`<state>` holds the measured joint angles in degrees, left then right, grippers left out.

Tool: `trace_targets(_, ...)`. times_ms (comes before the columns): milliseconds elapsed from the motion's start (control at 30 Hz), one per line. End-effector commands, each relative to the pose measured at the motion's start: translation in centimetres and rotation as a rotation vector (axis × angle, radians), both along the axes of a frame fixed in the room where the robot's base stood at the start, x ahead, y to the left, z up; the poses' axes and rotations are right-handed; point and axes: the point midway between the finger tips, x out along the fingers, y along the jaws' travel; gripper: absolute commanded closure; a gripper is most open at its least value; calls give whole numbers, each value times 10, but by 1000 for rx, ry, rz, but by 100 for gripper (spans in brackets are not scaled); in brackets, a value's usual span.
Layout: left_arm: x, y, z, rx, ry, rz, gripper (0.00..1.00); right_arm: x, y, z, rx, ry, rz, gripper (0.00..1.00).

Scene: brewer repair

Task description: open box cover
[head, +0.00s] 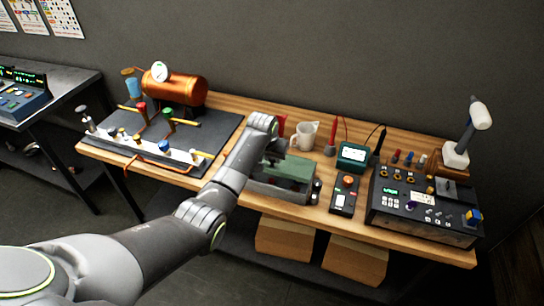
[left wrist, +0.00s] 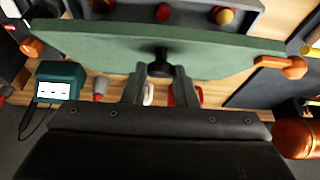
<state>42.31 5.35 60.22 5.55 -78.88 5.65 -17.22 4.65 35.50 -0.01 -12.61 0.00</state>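The box (head: 280,190) stands near the middle of the workbench's front edge, a low grey body with a green cover (head: 290,167). In the left wrist view the cover (left wrist: 215,50) is a wide green plate with a black knob (left wrist: 160,64) and orange pieces at both ends. The cover looks tilted over the grey body. My left gripper (head: 277,146) is at the cover, mostly hidden by its own wrist in the head view. In the left wrist view its fingers (left wrist: 161,74) are on both sides of the knob and appear closed on it. My right gripper is not in view.
A teal meter (head: 353,156), a black switch box (head: 344,193) and a control panel (head: 425,208) stand to the right. A white mug (head: 305,135) is behind. A copper boiler (head: 178,87) and pipe board (head: 222,133) are to the left.

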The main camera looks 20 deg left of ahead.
Motion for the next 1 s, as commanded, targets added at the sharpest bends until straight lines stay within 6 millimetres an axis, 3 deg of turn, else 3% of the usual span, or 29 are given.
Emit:
trace_targets(133,0,0,0,-1,0,0,100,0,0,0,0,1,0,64)
trace_targets(533,4,0,1,0,14,0,100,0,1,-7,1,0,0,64)
trace_targets(1000,27,0,14,6,140,0,100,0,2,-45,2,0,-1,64)
